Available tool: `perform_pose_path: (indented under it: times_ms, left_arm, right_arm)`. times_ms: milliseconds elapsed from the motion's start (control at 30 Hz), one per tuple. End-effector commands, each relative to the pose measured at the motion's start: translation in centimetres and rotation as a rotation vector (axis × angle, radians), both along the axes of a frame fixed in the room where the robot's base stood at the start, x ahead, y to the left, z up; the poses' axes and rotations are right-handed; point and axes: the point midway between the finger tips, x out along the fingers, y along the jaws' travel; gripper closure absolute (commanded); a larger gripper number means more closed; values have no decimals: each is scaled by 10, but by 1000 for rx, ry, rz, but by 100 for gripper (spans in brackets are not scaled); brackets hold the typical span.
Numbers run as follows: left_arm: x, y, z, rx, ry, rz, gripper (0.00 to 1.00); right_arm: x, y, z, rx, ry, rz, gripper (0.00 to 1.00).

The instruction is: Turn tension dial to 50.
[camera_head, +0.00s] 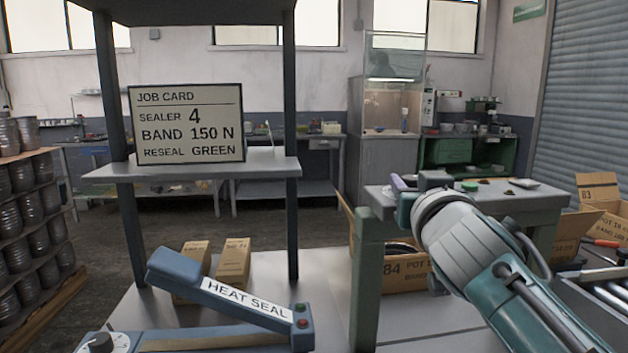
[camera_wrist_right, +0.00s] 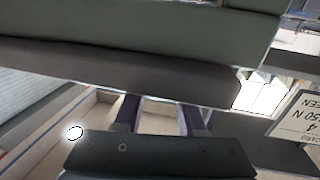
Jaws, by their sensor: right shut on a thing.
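A small pale dial (camera_head: 100,342) shows at the bottom left edge, on the blue heat sealer (camera_head: 180,272); its marks are too small to read, and I cannot tell whether it is the tension dial. My right gripper (camera_head: 405,183) is at the right, mostly hidden by its own wrist, far from that dial. My left gripper is out of view.
A job card (camera_head: 186,122) reading "BAND 150 N" stands on the shelf (camera_head: 190,168). Two small cartons (camera_head: 233,262) lie behind the sealer. A green-grey post (camera_head: 368,280) rises left of my right arm, before an open carton (camera_head: 400,272). The bench (camera_head: 320,290) between sealer and post is clear.

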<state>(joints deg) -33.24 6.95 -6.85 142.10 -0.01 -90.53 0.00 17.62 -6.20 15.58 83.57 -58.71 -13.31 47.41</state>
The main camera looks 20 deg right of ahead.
Motion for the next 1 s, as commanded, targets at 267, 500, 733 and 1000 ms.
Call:
perform_pose_path:
  times_ms: [267,500,733,1000]
  left_arm:
    - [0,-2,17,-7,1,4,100]
    - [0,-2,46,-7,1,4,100]
    - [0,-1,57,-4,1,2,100]
    - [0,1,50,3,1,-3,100]
  right_arm:
    - [0,-1,4,-5,4,65,100]
    - [-1,-3,5,-6,8,225,100]
    - [-1,-3,1,-9,7,408,100]
    - [0,-3,-2,-6,5,577,100]
